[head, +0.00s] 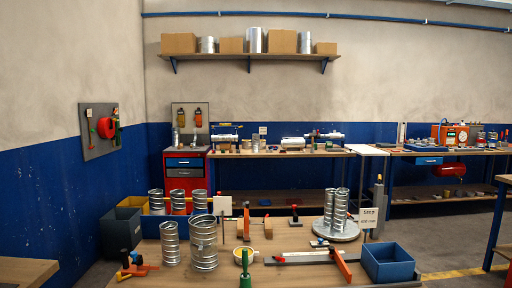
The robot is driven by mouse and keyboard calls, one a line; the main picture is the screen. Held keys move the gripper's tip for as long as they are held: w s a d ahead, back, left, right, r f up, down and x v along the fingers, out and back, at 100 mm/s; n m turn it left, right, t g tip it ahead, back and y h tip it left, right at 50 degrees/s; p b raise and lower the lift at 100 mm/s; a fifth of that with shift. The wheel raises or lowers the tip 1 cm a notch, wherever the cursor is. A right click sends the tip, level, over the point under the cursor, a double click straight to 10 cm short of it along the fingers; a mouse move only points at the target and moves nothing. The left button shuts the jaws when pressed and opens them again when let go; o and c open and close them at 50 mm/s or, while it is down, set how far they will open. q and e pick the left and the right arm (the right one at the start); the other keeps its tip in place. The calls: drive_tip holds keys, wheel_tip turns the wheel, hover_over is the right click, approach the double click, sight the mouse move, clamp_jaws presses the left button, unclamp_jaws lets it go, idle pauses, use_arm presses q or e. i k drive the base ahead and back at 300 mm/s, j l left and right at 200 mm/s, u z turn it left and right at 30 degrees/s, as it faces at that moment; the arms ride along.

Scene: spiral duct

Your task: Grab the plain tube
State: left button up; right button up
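Several silver metal tubes stand on the near workbench (300,270). A wide ribbed tube (203,245) and a narrower ribbed tube (170,243) stand upright at the left. Several more tubes (178,202) stand in or behind a yellow and blue bin. Two slim upright tubes (341,204) stand close together on a round metal plate (335,232) at the right. All show bands or ridges at this size, so I cannot tell which one is plain. Neither of my grippers is in view.
A blue bin (389,262) sits at the bench's right front, a dark bin (121,230) at the left. A small sign (369,217) stands behind the plate.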

sight(255, 137)
drive_tip(key=i+l+z, duration=0.25)
drive_tip(key=i+z, duration=0.55)
drive_tip(key=i+l+z, duration=0.25)
drive_tip(key=i+z, duration=0.15)
drive_tip(key=i+l+z, duration=0.15)
drive_tip(key=i+z, duration=0.7)
drive_tip(key=i+j+z, duration=0.2)
drive_tip(key=i+z, duration=0.2)
drive_tip(key=i+l, duration=0.1)
drive_tip(key=i, duration=1)
drive_tip(key=i+j+u, duration=0.15)
drive_tip(key=i+u, duration=0.2)
drive_tip(key=u, duration=0.15)
drive_tip(key=i+u, duration=0.3)
drive_tip(key=u, duration=0.2)
drive_tip(key=i+l+u, duration=0.1)
drive_tip(key=i+u, duration=0.25)
drive_tip(key=u, duration=0.15)
drive_tip(key=i+j+u, duration=0.15)
drive_tip(key=i+u, duration=0.9)
drive_tip(key=i, duration=1.15)
drive_tip(key=i+u, duration=0.15)
drive_tip(key=i, duration=0.9)
drive_tip(key=i+u, duration=0.5)
drive_tip(key=i+l+u, duration=0.3)
drive_tip(key=i+u, duration=0.15)
drive_tip(key=i, duration=0.2)
drive_tip(key=i+j+u, duration=0.15)
drive_tip(key=i+u, duration=0.85)
drive_tip(key=k, duration=0.1)
